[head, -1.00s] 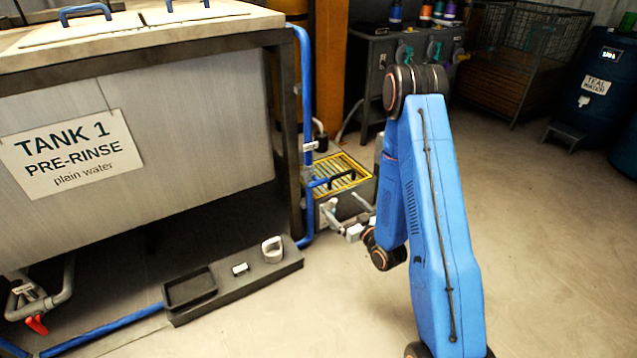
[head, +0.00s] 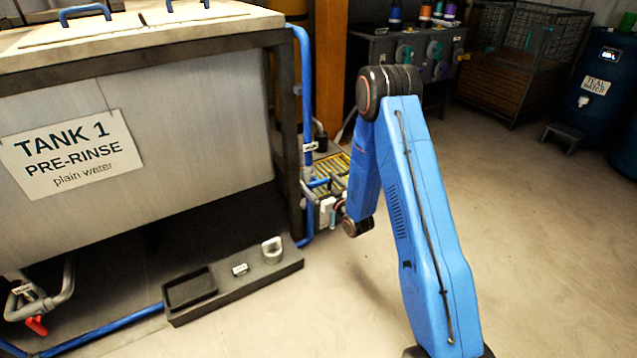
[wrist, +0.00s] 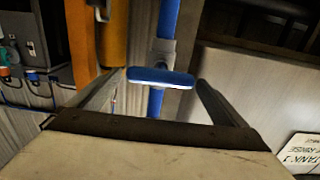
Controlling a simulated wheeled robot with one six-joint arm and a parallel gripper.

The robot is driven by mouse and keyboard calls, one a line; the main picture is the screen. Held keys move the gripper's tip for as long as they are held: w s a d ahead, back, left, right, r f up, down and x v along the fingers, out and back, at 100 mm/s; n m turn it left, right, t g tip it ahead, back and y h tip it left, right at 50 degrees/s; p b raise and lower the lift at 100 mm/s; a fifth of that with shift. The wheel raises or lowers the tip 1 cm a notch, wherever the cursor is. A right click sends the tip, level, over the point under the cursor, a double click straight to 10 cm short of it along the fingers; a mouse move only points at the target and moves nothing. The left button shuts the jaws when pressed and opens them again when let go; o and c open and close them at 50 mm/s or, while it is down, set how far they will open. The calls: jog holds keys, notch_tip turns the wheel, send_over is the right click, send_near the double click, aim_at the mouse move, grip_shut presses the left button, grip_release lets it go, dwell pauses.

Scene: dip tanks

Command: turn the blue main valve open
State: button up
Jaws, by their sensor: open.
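The blue main valve handle (wrist: 160,77) shows in the wrist view as a flat blue bar set across a blue vertical pipe, with a grey valve body (wrist: 160,50) behind it. My gripper (wrist: 158,98) is open, with one finger on each side of the handle; I cannot tell whether either finger touches it. In the head view my gripper (head: 325,205) is small, beside the blue pipe (head: 306,90) at the right corner of the tank. There the handle is hard to make out among the gripper parts.
Tank 1 (head: 200,120) stands to the left of my arm. A dark low ledge (head: 235,283) with a tray and a grey cup lies on the floor in front. A yellow grate (head: 335,165) is behind my gripper.

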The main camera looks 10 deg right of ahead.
jog(key=shift+w+a, duration=0.15)
jog(key=shift+w, duration=0.3)
jog(key=c, duration=1)
jog(key=shift+c, duration=0.2)
